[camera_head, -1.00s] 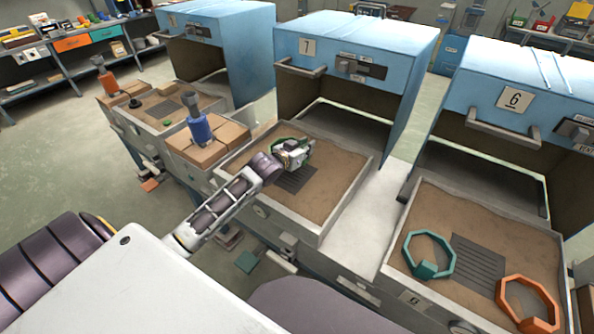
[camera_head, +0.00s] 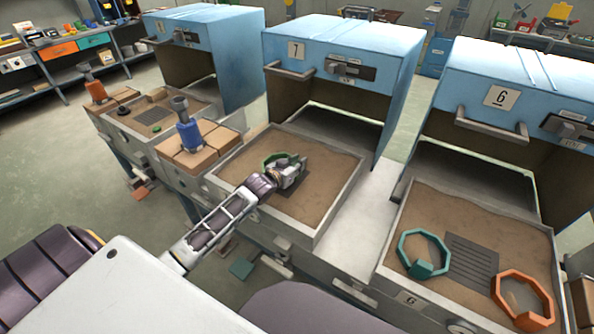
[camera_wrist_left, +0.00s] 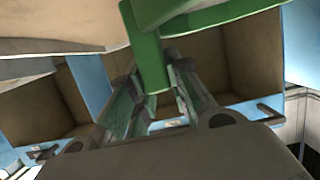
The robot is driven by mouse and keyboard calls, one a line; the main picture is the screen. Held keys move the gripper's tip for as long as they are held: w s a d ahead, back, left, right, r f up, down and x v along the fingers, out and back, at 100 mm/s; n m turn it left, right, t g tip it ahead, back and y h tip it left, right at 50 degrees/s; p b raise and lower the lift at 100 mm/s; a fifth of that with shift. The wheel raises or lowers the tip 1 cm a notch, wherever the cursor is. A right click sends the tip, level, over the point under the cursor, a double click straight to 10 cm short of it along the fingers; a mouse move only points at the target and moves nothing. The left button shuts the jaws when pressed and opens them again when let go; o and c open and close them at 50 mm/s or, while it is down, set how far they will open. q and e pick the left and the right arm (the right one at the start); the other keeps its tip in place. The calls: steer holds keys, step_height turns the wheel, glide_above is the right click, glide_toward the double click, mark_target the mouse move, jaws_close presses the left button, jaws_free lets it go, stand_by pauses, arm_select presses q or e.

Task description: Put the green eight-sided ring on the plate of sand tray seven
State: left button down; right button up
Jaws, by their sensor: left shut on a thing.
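My left gripper (camera_head: 292,168) is shut on the green ring (camera_head: 268,162), over the sand of tray seven (camera_head: 330,222). Much of the ring is hidden behind the gripper, and I cannot tell whether it touches anything below. In the left wrist view, a green bar of the ring (camera_wrist_left: 151,62) runs between the fingers of the left gripper (camera_wrist_left: 152,100). The blue unit marked 7 (camera_head: 345,40) stands open behind this tray. My right gripper is not in view.
Tray six (camera_head: 395,262), at the right, holds a teal eight-sided ring (camera_head: 402,244), a dark slotted plate (camera_head: 472,254) and an orange ring (camera_head: 497,290). A blue-bodied tool (camera_head: 188,136) stands on bricks (camera_head: 205,153) left of tray seven. Tray seven's right side is bare sand.

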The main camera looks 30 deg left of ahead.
arm_select(q)
step_height(320, 180, down, 3)
steer(key=shift+r, duration=0.15)
steer(key=c, duration=1.3)
jaws_free()
steer(key=shift+f, duration=0.25)
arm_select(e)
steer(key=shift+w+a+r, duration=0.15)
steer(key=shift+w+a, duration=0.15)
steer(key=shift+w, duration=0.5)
arm_select(q)
steer(key=shift+r, duration=0.15)
steer(key=shift+s, duration=0.15)
